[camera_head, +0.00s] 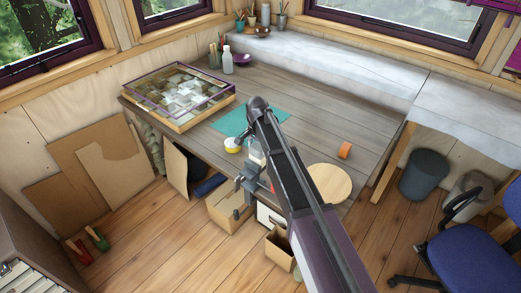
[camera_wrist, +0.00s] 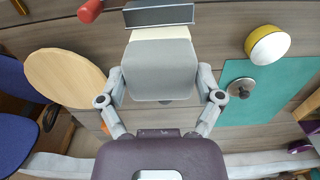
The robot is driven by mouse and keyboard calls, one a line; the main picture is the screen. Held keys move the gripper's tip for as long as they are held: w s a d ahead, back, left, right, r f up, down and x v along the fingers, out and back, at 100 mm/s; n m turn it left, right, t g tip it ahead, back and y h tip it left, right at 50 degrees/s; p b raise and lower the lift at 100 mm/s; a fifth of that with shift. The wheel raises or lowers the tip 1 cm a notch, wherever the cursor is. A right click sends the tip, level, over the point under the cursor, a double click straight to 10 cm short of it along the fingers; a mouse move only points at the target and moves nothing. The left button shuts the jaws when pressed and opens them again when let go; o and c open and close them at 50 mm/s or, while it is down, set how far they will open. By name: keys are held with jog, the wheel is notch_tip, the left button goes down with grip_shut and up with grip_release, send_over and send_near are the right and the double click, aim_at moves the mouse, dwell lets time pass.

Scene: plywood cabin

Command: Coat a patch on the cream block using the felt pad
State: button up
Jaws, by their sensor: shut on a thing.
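My gripper (camera_wrist: 162,88) has its two grey fingers shut on the sides of a grey, rounded pad (camera_wrist: 160,70), which looks like the felt pad. A cream surface (camera_wrist: 160,33), apparently the cream block, shows just beyond the pad in the wrist view. The pad hides part of it, and I cannot tell whether they touch. A dark grey bar (camera_wrist: 160,15) lies along the cream surface's far side. In the head view, my arm covers most of this spot; a pale piece (camera_head: 257,152) shows beside it, above a grey clamp (camera_head: 246,186) at the table edge.
A yellow and white bowl (camera_wrist: 268,44) and a small knobbed grey disc (camera_wrist: 240,88) are by the teal mat (camera_wrist: 278,90). A round wooden board (camera_head: 328,183) and an orange roll (camera_head: 345,150) lie right of my arm. A glass-topped case (camera_head: 180,95) stands back left.

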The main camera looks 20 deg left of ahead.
aim_at(251, 145)
dwell(0.4)
jog(key=shift+w+a+f, duration=0.1)
jog(key=shift+w+a, duration=0.25)
jog(key=shift+a, duration=0.45)
jog(key=shift+w+a, duration=0.3)
jog(key=shift+a, duration=0.45)
jog(key=shift+f, duration=0.1)
jog(key=shift+s+d, duration=0.1)
jog(key=shift+s+d, duration=0.3)
jog(key=shift+d, duration=0.45)
jog(key=shift+s+d, duration=0.25)
jog(key=shift+d, duration=0.45)
jog(key=shift+s+d, duration=0.35)
jog(key=shift+d, duration=0.4)
jog(key=shift+s+d, duration=0.35)
jog(key=shift+d, duration=0.4)
